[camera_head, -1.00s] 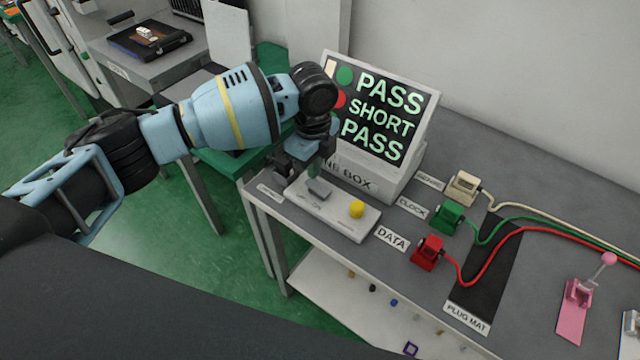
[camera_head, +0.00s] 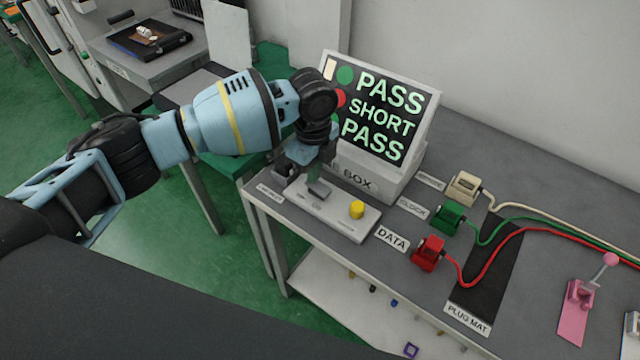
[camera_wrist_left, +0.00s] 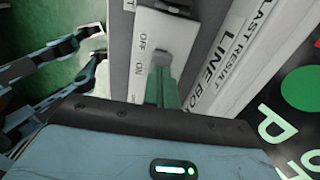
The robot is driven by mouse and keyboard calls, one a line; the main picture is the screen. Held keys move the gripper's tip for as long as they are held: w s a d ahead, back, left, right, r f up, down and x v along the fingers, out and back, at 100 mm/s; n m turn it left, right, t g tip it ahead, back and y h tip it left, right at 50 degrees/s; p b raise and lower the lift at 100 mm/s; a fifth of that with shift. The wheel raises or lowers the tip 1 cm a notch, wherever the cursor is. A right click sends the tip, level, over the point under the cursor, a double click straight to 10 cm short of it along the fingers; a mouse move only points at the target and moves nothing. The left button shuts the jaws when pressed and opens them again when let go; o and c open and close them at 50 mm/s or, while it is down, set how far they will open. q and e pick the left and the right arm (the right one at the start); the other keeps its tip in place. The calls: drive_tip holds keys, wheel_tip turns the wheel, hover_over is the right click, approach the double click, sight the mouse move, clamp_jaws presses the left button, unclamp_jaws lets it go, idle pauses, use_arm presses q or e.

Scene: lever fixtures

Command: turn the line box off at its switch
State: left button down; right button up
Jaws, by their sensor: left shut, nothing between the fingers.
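The line box (camera_head: 385,115) stands on the bench, its lit screen reading PASS, SHORT, PASS. In front of it a pale switch plate (camera_head: 345,222) carries a grey switch (camera_head: 320,190) and a yellow button (camera_head: 357,209). My left gripper (camera_head: 313,174) is shut and empty, pointing down, its fingertips right at the switch. Whether they touch it, I cannot tell. In the left wrist view the narrow green fingers (camera_wrist_left: 166,88) reach to the grey switch (camera_wrist_left: 159,60), beside the OFF and ON marks. Its tilt is unclear. My right gripper (camera_wrist_left: 98,46) seems to show there, open, over the floor.
Right of the switch plate are red (camera_head: 428,253), green (camera_head: 446,217) and cream (camera_head: 464,188) plugs with cables, and a black plug mat (camera_head: 485,275). A pink lever fixture (camera_head: 579,293) stands farther right. The bench's front edge is close to the plate.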

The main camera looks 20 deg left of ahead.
use_arm(q)
drive_tip(key=shift+f, duration=0.7)
use_arm(e)
drive_tip(key=shift+s+f, duration=0.1)
drive_tip(key=shift+f, duration=0.05)
idle(0.3)
use_arm(q)
drive_tip(key=shift+r+p, duration=1.5)
drive_tip(key=shift+r, duration=2.1)
use_arm(e)
drive_tip(key=w+r+t, duration=0.1)
drive_tip(key=w+r, duration=0.3)
drive_tip(key=r, duration=0.1)
